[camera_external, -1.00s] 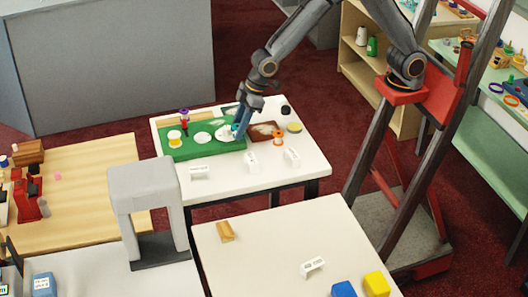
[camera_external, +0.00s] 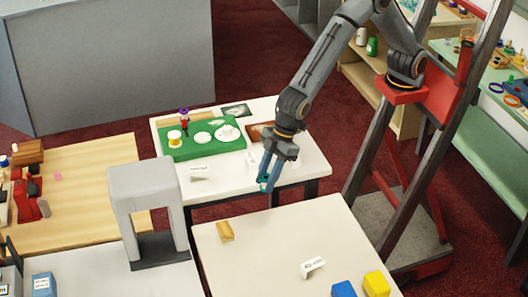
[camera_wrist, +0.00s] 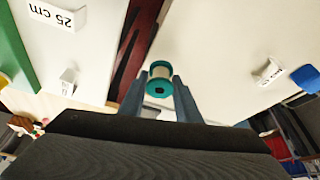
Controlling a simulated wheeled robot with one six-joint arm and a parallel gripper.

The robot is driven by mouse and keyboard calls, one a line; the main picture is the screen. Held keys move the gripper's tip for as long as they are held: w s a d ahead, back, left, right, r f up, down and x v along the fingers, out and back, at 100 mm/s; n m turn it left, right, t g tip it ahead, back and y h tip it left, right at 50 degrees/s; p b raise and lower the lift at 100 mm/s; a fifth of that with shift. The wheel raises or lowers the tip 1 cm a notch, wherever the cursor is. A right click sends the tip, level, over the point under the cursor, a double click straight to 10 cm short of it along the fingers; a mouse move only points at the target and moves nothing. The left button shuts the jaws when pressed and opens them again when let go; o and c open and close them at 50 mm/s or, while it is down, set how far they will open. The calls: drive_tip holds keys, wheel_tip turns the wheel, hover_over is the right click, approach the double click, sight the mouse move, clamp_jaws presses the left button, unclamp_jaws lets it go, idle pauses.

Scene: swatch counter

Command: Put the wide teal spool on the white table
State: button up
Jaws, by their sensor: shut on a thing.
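The wide teal spool (camera_external: 263,183) has teal ends and a pale middle. My gripper (camera_external: 267,177) is shut on it and holds it in the air near the front edge of the back white table (camera_external: 230,185).
On the front table are a tan wedge (camera_external: 226,231), a white sign (camera_external: 313,266), a blue block (camera_external: 343,289) and a yellow block (camera_external: 376,284). Its middle is clear. A grey arch (camera_external: 145,185) stands to its left. The green board (camera_external: 180,153) on the back table holds several items.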

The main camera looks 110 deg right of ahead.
drive_tip(key=n, duration=0.2)
hover_over(301, 247)
drive_tip(key=s+d, duration=0.1)
drive_tip(key=shift+y, duration=0.4)
drive_tip(key=f, duration=0.1)
drive_tip(key=f+p, duration=0.1)
drive_tip(key=f, duration=0.3)
drive_tip(key=shift+s+a+f+p, duration=0.2)
drive_tip(key=shift+s+p, duration=0.1)
drive_tip(key=shift+s, duration=0.1)
drive_tip(key=shift+f+p, duration=0.65)
drive_tip(key=shift+f, duration=2.05)
drive_tip(key=o, duration=1.1)
drive_tip(key=shift+f, duration=0.15)
drive_tip(key=shift+o, duration=0.2)
drive_tip(key=shift+r, duration=0.25)
drive_tip(key=b+v, duration=0.3)
drive_tip(key=v, duration=0.9)
